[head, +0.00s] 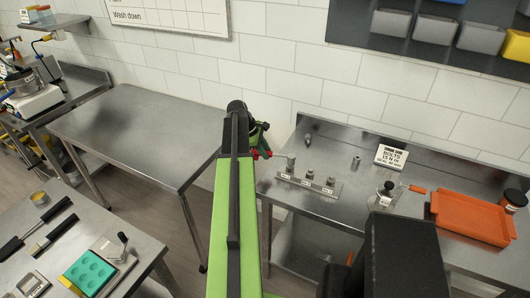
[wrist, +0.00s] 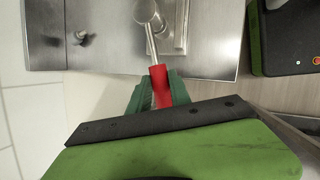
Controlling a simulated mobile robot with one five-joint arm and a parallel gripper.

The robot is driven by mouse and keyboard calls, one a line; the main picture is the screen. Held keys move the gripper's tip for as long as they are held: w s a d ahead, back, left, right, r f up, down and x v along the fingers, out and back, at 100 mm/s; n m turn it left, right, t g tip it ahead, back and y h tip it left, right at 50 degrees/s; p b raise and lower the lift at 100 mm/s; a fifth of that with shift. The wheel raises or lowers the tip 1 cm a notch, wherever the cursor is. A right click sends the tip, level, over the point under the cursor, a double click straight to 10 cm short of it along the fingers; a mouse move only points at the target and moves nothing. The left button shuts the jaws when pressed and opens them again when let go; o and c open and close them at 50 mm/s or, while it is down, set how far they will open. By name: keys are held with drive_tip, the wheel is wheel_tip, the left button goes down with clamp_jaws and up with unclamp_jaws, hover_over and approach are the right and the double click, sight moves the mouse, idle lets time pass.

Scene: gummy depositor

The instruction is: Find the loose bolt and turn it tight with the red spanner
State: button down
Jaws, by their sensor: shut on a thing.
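My gripper (wrist: 160,88) is shut on the red handle of the spanner (wrist: 160,76). Its steel shaft runs to a round head at the top of the wrist view. In the head view the gripper (head: 262,145) is at the left edge of the right bench, with a little of the red spanner (head: 266,154) showing. A steel plate (head: 304,183) there carries a row of bolts: left (head: 291,162), middle (head: 309,173) and right (head: 330,182). The spanner's head is close to the left end of the plate. I cannot tell whether it sits on a bolt, or which bolt is loose.
The right bench (head: 400,180) also holds a small steel post (head: 357,161), a white sign (head: 391,156), a clamp-like fitting (head: 386,190) and an orange tray (head: 470,215). A bare steel table (head: 140,130) stands left. A front table (head: 70,225) holds tools and a green mould (head: 88,271).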

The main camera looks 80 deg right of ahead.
drive_tip(key=shift+r+p, duration=0.5)
drive_tip(key=shift+r, duration=0.25)
wheel_tip(320, 180, up, 4)
drive_tip(key=p, duration=0.4)
drive_tip(key=shift+r, duration=0.1)
